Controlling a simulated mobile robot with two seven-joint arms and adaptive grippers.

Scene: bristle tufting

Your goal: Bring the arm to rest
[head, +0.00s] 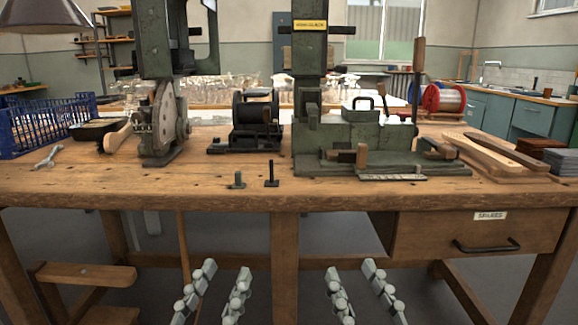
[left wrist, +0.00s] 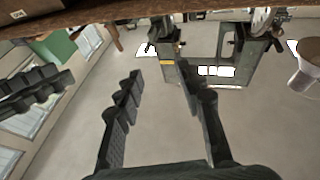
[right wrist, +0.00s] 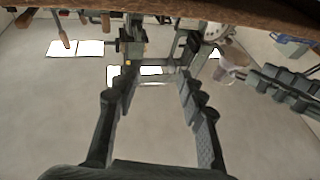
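My left gripper (head: 212,290) is low in the head view, in front of the workbench (head: 110,190) and below its top. Its two fingers are apart with nothing between them, as the left wrist view (left wrist: 158,110) also shows. My right gripper (head: 354,290) is beside it to the right at the same height. Its fingers are also spread and empty, as the right wrist view (right wrist: 150,100) shows. Neither gripper touches the bench in the head view. The arms behind the grippers are out of the head view.
A green machine (head: 365,132) and a wheel-bearing machine (head: 160,125) stand on the bench. A black spool unit (head: 256,120), a blue crate (head: 40,128) and wooden pieces (head: 500,150) are also there. A drawer (head: 470,233) and a wooden step (head: 85,274) are near the grippers.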

